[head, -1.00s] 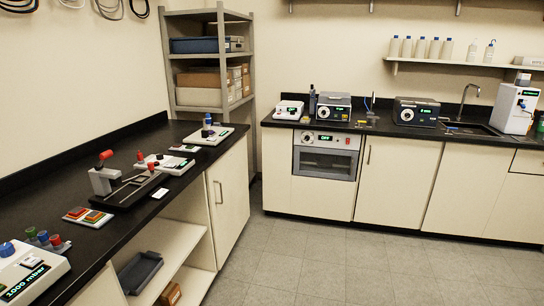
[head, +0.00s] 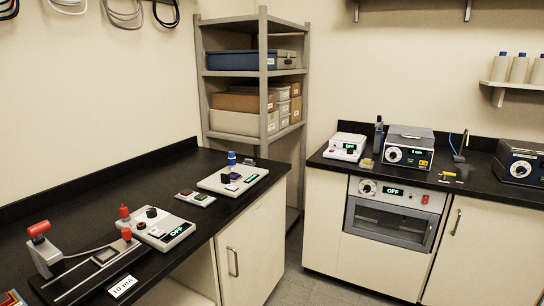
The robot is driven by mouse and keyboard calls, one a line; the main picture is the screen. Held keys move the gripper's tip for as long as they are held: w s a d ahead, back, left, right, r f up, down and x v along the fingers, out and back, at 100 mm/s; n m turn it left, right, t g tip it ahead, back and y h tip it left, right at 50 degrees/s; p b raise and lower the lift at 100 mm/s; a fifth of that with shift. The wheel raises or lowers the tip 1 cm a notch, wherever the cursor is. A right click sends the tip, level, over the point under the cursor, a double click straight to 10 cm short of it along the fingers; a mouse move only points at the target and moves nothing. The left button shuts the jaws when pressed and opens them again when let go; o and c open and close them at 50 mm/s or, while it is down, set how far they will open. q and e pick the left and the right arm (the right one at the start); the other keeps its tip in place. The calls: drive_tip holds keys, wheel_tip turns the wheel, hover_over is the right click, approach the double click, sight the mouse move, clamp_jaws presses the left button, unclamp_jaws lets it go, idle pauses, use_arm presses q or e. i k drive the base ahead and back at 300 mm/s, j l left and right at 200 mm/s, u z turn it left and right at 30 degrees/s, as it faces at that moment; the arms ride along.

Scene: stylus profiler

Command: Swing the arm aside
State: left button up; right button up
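No part is clearly recognizable as the stylus profiler's arm from this distance. A white instrument (head: 250,187) on the left bench has a blue-topped post (head: 231,158), a small black block and a green-lit display; whether an arm extends from its post is too small to tell. Nearer, a black-based device (head: 75,292) carries a grey block with a red handle (head: 39,229) and a thin rod running right. A white box (head: 178,236) behind it has a black knob, red parts and a display reading OFF. Neither of my grippers is in view.
The black left bench (head: 60,205) has clear room along the wall. A small tray of dark squares (head: 196,198) lies left of the white instrument. A grey shelf rack (head: 263,90) stands in the corner. The right bench holds a silver instrument (head: 408,150) above an oven (head: 393,212).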

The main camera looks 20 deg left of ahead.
sight(232, 162)
drive_tip(key=i+l, duration=0.1)
drive_tip(key=i, duration=1.2)
drive_tip(key=i+j+u, duration=0.1)
drive_tip(key=i+u, duration=0.45)
drive_tip(key=u, duration=0.15)
drive_tip(key=i+u, duration=0.35)
drive_tip(key=k, duration=0.1)
